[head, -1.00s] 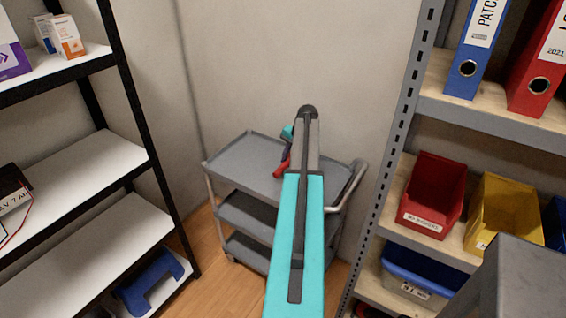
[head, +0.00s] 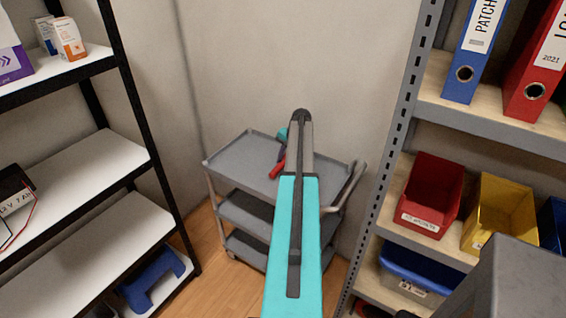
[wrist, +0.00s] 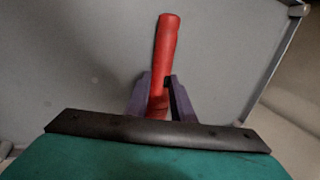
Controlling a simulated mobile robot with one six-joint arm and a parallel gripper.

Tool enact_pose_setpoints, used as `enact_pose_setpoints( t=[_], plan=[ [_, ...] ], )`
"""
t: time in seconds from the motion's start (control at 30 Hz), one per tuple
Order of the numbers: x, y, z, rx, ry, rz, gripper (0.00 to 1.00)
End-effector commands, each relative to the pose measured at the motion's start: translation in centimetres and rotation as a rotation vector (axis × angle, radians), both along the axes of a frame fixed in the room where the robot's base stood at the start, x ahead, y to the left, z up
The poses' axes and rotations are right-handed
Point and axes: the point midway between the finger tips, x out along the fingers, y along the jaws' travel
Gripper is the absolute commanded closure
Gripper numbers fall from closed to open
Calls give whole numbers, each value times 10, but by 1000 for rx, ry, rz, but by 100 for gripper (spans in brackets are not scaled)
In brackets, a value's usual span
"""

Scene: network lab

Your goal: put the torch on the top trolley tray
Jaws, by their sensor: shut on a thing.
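The red torch (wrist: 168,45) is held between the purple fingers of my gripper (wrist: 160,95) in the wrist view, its free end pointing up the picture. In the head view the torch (head: 277,170) shows as a small red piece beside my arm, over the grey top trolley tray (head: 238,160). The tray's flat surface (wrist: 70,60) fills most of the wrist view behind the torch. I cannot tell whether the torch touches the tray. My arm hides the tray's middle right and part of the gripper in the head view.
The trolley has lower trays (head: 245,210) and a grey push handle (head: 350,187) on the right. A black-framed shelf (head: 95,165) stands left. A metal rack (head: 402,125) with a red bin (head: 432,190) and a yellow bin (head: 500,215) stands right. The tray's left part is clear.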

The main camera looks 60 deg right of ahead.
Motion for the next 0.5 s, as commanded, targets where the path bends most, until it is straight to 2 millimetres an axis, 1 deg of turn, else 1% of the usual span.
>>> enact_pose_setpoints(
  t=[0.2, 0.5],
  plan=[
    [0, 0, -11, 0, -1, 1, 100],
    [0, 0, -12, -1, -1, 1, 100]
  ],
)
